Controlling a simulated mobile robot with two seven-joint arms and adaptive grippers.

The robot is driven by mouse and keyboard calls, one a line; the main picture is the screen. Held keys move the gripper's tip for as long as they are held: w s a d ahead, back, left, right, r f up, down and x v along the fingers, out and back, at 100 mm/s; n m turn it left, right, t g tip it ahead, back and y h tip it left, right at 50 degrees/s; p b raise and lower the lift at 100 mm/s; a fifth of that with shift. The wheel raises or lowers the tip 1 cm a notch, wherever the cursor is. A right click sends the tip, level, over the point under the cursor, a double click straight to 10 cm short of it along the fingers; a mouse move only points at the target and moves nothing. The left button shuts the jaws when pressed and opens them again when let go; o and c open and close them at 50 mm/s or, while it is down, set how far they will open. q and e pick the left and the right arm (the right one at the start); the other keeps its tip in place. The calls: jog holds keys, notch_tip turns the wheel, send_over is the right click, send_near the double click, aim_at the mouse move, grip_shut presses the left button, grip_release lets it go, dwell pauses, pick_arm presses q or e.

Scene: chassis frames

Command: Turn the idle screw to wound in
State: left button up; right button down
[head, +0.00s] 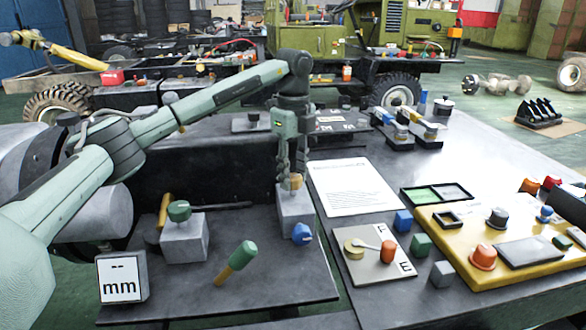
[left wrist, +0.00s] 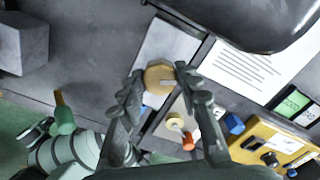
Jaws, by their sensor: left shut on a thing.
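A brass-coloured round screw head (head: 292,182) sits on top of a light grey block (head: 294,213), and I take it for the idle screw. In the left wrist view the screw head (left wrist: 160,79) shows a slot-like pale mark near its lower edge. My left gripper (head: 291,176) points down over the block, with its fingers on either side of the screw head and shut on it. In the left wrist view the fingers (left wrist: 159,75) flank it. A blue knob (head: 302,234) is on the block's front. How far the screw is in cannot be told. My right gripper is not in view.
Right are a paper sheet (head: 357,190), an F/E plate (head: 376,270), small cubes and a yellow panel (head: 440,235).

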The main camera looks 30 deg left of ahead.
pick_arm(q)
jog(key=m, duration=0.3)
jog(key=shift+m, duration=1.8)
jog(key=m, duration=0.3)
jog(key=shift+m, duration=0.3)
jog(key=m, duration=0.3)
jog(key=shift+d+m, duration=0.1)
jog(key=shift+m, duration=0.2)
jog(key=m, duration=0.4)
jog(key=shift+m, duration=0.3)
jog(key=m, duration=0.3)
jog(key=shift+m, duration=0.3)
jog(key=m, duration=1.1)
jog(key=shift+m, duration=0.4)
jog(key=m, duration=1)
jog(key=shift+m, duration=0.4)
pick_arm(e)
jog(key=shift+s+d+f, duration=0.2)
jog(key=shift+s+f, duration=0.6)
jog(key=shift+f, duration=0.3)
